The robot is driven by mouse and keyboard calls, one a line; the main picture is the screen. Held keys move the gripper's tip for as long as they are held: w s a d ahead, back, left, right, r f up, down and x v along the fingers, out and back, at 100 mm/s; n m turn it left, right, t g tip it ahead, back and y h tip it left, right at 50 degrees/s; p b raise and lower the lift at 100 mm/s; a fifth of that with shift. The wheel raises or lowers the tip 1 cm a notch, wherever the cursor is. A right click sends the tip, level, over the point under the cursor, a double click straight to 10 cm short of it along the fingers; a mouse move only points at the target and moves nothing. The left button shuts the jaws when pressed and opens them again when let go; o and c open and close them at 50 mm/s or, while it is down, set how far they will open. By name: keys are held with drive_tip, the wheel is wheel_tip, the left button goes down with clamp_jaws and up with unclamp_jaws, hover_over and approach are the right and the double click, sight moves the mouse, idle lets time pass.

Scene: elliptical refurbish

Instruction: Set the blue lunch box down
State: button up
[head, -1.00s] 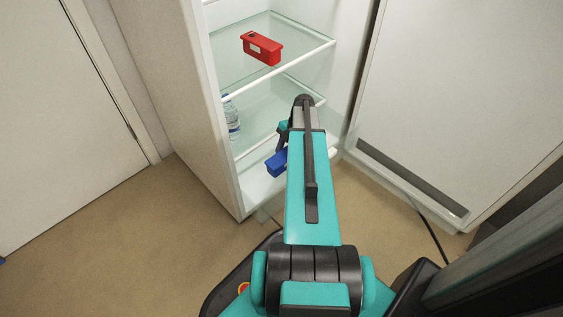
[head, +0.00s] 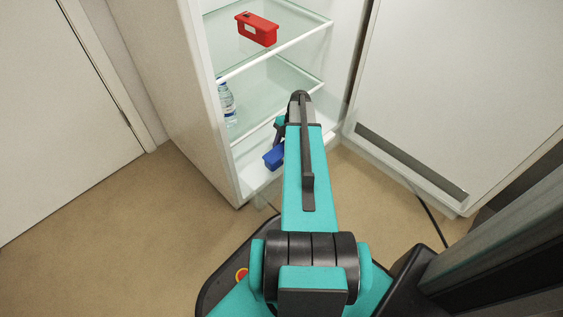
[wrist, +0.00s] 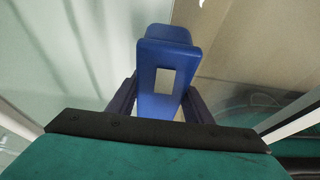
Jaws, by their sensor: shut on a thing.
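The blue lunch box (head: 273,157) is at the open front of the fridge, low down, just left of my arm in the head view. In the wrist view the blue lunch box (wrist: 164,60) sits between the two dark fingers of my gripper (wrist: 160,100), which is shut on it. In the head view my arm hides most of the gripper and part of the box. I cannot tell whether the box touches the fridge floor.
The open fridge (head: 180,80) has glass shelves. A red lunch box (head: 257,29) sits on the upper shelf. A water bottle (head: 227,101) stands on the shelf below, at left. The fridge door (head: 450,90) is open at right. Tan floor (head: 120,220) is clear at left.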

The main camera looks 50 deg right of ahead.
sight(281, 161)
drive_tip(key=shift+f, duration=0.25)
drive_tip(key=shift+f+b, duration=1.1)
drive_tip(key=shift+f, duration=1.4)
drive_tip(key=shift+f, duration=0.1)
drive_tip(key=o, duration=1.5)
drive_tip(key=p+v, duration=0.5)
drive_tip(key=v, duration=0.7)
